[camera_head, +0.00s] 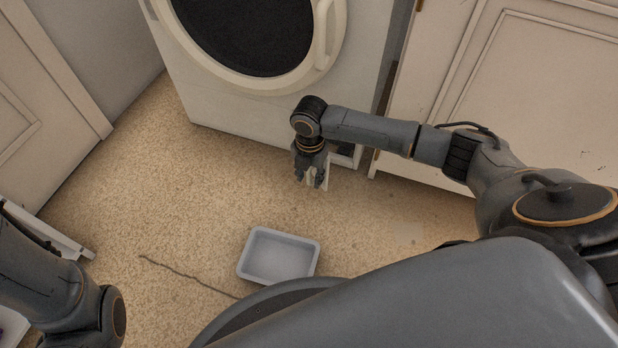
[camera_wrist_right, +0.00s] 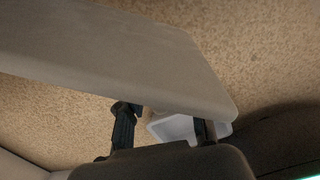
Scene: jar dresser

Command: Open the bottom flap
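The bottom flap is a pale panel at the lower right of the white washing machine (camera_head: 240,112). In the head view a narrow part of the flap (camera_head: 326,178) shows just right of my right gripper (camera_head: 309,181), standing out from the machine's front beside a dark opening (camera_head: 344,149). In the right wrist view the flap (camera_wrist_right: 120,55) is a large pale panel crossing the view. My right gripper's fingers (camera_wrist_right: 163,125) are apart, with their tips close to the flap's edge; I cannot tell whether they touch it. My left gripper is outside the view.
A grey tray (camera_head: 278,256) lies on the speckled floor (camera_head: 180,215) in front of the machine. Pale cabinet doors (camera_head: 540,85) stand to the right and a door (camera_head: 45,105) to the left. The floor left of my right gripper is clear.

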